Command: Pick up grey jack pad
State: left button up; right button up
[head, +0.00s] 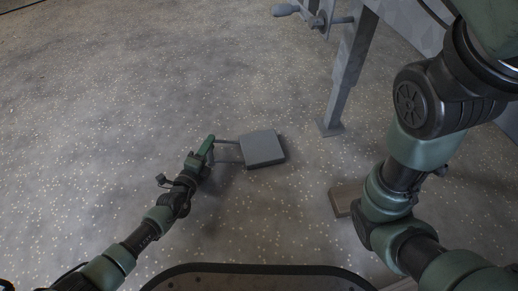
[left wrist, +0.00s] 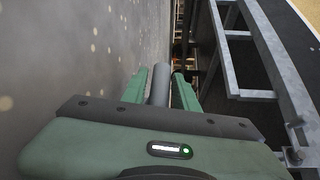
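The grey jack pad (head: 262,149) is a flat square block with a thin handle on its left side, near the middle of the head view. My left gripper (head: 208,152) is at the handle's outer end. In the left wrist view the green fingers (left wrist: 161,88) stand on both sides of a grey bar (left wrist: 160,84), the handle, and look closed against it. A dark shadow shows along the pad's right edge; I cannot tell whether the pad is clear of the floor. My right arm fills the right side of the head view, its gripper out of view.
A grey trailer leg (head: 348,80) with a foot plate stands on the floor right of the pad, a crank (head: 300,10) above it. A brownish block (head: 346,198) lies beside my right arm. The speckled floor (head: 110,100) to the left is clear.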

pick_arm(q)
grip_shut()
dwell(1.1)
